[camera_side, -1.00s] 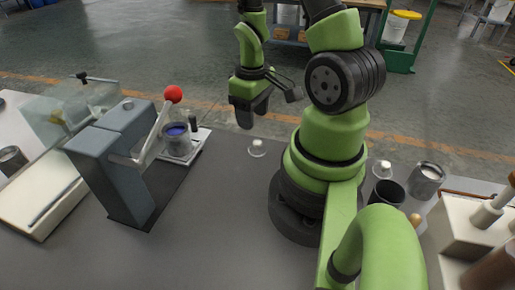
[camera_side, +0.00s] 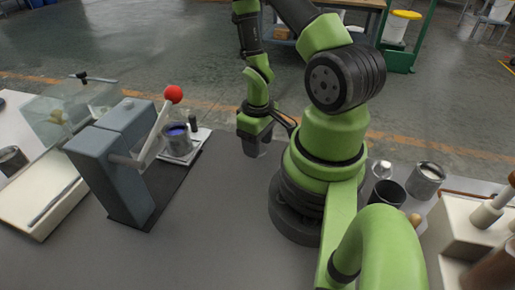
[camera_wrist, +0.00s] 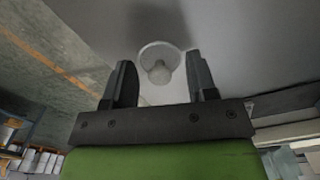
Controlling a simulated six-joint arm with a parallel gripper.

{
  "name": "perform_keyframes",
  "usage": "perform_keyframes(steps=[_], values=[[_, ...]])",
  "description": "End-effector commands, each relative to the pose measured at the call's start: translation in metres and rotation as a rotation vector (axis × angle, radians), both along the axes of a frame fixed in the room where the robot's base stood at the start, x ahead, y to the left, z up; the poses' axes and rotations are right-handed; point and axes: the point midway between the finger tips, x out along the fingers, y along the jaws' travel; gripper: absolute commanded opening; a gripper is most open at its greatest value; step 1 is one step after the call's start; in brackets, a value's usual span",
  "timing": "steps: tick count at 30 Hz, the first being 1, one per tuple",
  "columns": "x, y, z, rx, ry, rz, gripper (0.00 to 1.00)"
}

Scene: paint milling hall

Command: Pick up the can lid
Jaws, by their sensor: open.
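The can lid (camera_wrist: 158,48) is a pale round disc with a rounded knob, lying on the grey bench top. In the wrist view it shows between and a little beyond my fingertips, with neither finger touching it that I can see. My gripper (camera_wrist: 159,75) is open and empty, one finger on either side of the knob's line. In the side view my gripper (camera_side: 251,150) points down low over the bench and mostly hides the lid.
A grey press (camera_side: 110,160) with a red-knobbed lever stands left, beside a can of blue paint (camera_side: 178,140). Right of my base are a similar pale knobbed piece (camera_side: 382,168), a dark cup (camera_side: 388,193) and a metal can (camera_side: 427,178). The front bench is clear.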

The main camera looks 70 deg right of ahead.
Motion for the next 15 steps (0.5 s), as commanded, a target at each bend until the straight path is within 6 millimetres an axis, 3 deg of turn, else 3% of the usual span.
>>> perform_keyframes(steps=[4, 9, 11, 15], values=[[0.0002, -0.0001, 0.0002, 0.000, -0.001, 0.000, 0.50], [0.0002, -0.0001, 0.0004, 0.000, -0.001, 0.000, 0.11], [0.0002, -0.0001, 0.0004, 0.000, -0.001, 0.000, 0.00], [0.0002, -0.0001, 0.0005, 0.000, -0.001, 0.000, 0.00]])
